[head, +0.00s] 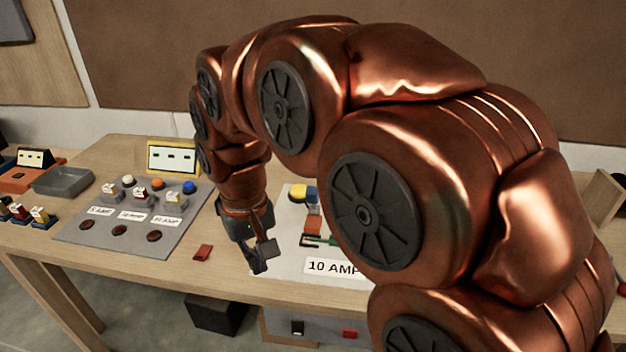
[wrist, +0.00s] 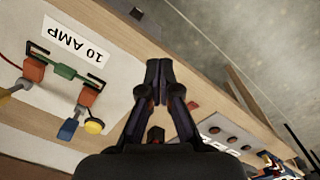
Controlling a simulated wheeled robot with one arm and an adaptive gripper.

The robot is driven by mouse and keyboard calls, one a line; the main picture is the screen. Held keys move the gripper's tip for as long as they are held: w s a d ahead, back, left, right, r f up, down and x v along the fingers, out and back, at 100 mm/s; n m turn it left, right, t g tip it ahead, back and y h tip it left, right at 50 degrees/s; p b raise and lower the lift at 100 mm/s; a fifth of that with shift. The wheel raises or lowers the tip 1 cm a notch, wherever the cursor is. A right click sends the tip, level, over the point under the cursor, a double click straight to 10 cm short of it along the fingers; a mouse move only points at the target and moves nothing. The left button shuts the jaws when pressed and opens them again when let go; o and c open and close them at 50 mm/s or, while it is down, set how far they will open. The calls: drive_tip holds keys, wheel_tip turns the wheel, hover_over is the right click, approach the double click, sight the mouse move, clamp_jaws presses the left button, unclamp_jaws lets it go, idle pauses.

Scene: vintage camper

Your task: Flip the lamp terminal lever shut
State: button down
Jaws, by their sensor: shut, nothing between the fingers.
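A white board (wrist: 40,120) labelled 10 AMP carries a small circuit, seen upside down in the wrist view. On it are a yellow round part (wrist: 94,126), a blue piece (wrist: 68,130) and an orange block (wrist: 88,97) close together, with a green bar (wrist: 65,72) and another orange block (wrist: 33,70) beyond. I cannot tell for sure which piece is the lamp terminal lever. My gripper (wrist: 160,72) is shut and empty, over the table strip beside the board. In the head view my gripper (head: 262,257) is left of the circuit; my arm hides the board's right part.
A grey panel (head: 80,238) with coloured knobs, amp labels and dark round buttons lies to the left. A small red block (head: 203,252) lies between panel and board. A grey tray (head: 62,181) and yellow-framed meter (head: 173,157) stand behind. The table's front edge is near my gripper.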

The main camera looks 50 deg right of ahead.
drive_tip(key=w+d+r+m+t, duration=0.1)
drive_tip(key=w+d+r+m, duration=0.4)
drive_tip(key=w+d, duration=0.55)
wheel_tip(320, 180, up, 4)
drive_tip(key=m+h, duration=0.2)
drive_tip(key=m, duration=0.1)
hover_over(313, 202)
drive_tip(key=w+d, duration=0.3)
drive_tip(key=d, duration=0.1)
drive_tip(key=shift+w+d+r+t, duration=0.1)
drive_tip(key=shift+d+r+t, duration=0.1)
drive_tip(key=shift+t, duration=0.1)
drive_tip(key=shift+f, duration=0.2)
drive_tip(key=shift+s+a+f+p, duration=0.2)
drive_tip(key=shift+f+p, duration=0.6)
drive_tip(key=shift+f, duration=1.05)
drive_tip(key=shift+s+a+f+p, duration=0.25)
drive_tip(key=shift+f+p, duration=0.55)
drive_tip(key=shift+f, duration=1.1)
drive_tip(key=shift+s+a+f+p, duration=0.1)
drive_tip(key=shift+a+f+p, duration=0.2)
drive_tip(key=shift+f+p, duration=1.05)
